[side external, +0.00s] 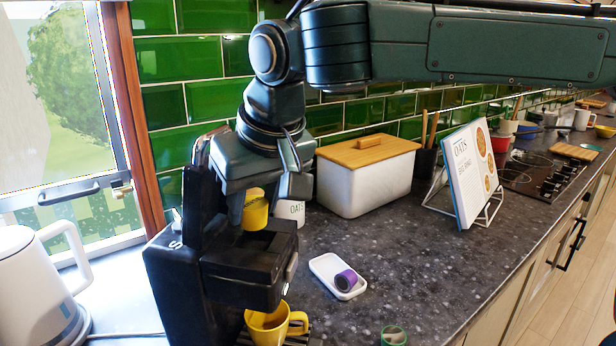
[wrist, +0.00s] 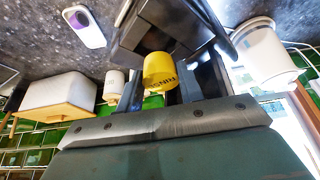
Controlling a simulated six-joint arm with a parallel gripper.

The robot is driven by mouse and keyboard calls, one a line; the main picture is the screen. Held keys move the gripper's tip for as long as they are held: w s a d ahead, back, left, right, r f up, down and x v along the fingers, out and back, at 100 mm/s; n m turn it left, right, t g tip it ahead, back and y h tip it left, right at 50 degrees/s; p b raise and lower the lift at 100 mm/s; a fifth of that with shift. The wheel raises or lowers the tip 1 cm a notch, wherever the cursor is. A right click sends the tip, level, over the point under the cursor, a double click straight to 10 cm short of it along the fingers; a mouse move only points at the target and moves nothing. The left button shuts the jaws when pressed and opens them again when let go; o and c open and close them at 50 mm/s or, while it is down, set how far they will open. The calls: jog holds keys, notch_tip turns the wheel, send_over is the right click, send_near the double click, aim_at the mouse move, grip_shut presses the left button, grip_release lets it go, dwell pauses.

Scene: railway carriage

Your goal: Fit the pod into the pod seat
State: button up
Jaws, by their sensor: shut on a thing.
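A yellow pod (side external: 255,212) with dark lettering is held between the fingers of my gripper (side external: 262,200). The pod also shows in the wrist view (wrist: 158,72), between the fingers of my gripper (wrist: 165,88). The black coffee machine (side external: 245,268) stands at the left of the counter in the side view, with its raised back part behind the gripper. The pod is upright just above the machine's front head. The pod seat's opening is hidden in the side view, and in the wrist view I cannot tell whether the pod touches it.
A yellow mug (side external: 268,326) stands under the machine's head. A white tray (side external: 322,264) with a purple pod (side external: 346,280) lies to the right. A green pod (side external: 393,336) is at the front edge. A white kettle (side external: 35,285), a white bin (side external: 362,185) and a cookbook (side external: 470,170) stand around.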

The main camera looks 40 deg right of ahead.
aim_at(259, 216)
jog(key=shift+f, duration=2)
jog(key=shift+s+f, duration=0.15)
jog(key=shift+f, duration=0.55)
jog(key=o, duration=0.6)
jog(key=shift+o, duration=0.2)
jog(key=shift+r, duration=0.7)
jog(key=v, duration=1.2)
jog(key=shift+r, duration=0.15)
jog(key=shift+d, duration=0.1)
